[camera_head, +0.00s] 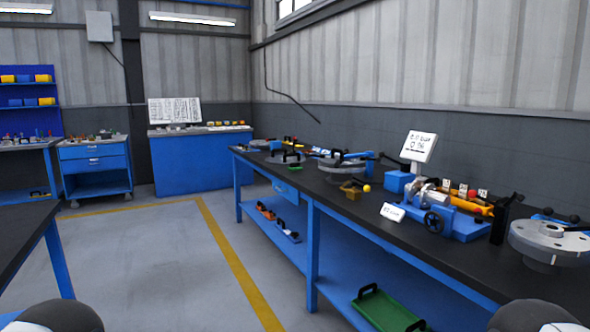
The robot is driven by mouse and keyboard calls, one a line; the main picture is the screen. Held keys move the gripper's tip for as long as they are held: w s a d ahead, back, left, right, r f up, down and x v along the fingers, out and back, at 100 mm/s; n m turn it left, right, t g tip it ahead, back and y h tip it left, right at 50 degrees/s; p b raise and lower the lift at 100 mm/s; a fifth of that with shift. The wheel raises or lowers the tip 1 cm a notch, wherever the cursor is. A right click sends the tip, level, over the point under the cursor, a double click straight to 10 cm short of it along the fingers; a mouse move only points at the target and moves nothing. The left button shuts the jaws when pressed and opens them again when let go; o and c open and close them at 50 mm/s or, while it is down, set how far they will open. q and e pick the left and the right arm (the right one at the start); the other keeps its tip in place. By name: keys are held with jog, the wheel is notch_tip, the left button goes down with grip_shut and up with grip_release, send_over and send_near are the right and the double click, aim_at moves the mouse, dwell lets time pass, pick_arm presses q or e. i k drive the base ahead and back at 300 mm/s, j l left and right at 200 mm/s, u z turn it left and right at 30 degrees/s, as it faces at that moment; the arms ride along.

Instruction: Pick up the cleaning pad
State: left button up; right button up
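I cannot pick out the cleaning pad with certainty. A small brownish-yellow block (351,190) lies on the long workbench (395,232), near its front edge and beside a round grey flanged part (342,164). A green tray-like item (386,309) with black handles lies on the bench's lower shelf. Neither of my grippers is in view; only rounded dark parts of my own arms show at the bottom left and bottom right corners.
A blue vise-like fixture (467,226) and a large flanged disc (551,238) stand on the bench at right. A dark tabletop (22,235) is at left. A blue drawer cart (95,165) and a blue cabinet (200,160) stand behind. The floor between is clear.

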aim_at(295, 166)
jog(key=i+j+u, duration=0.1)
jog(key=i+u, duration=0.4)
jog(key=i, duration=1.2)
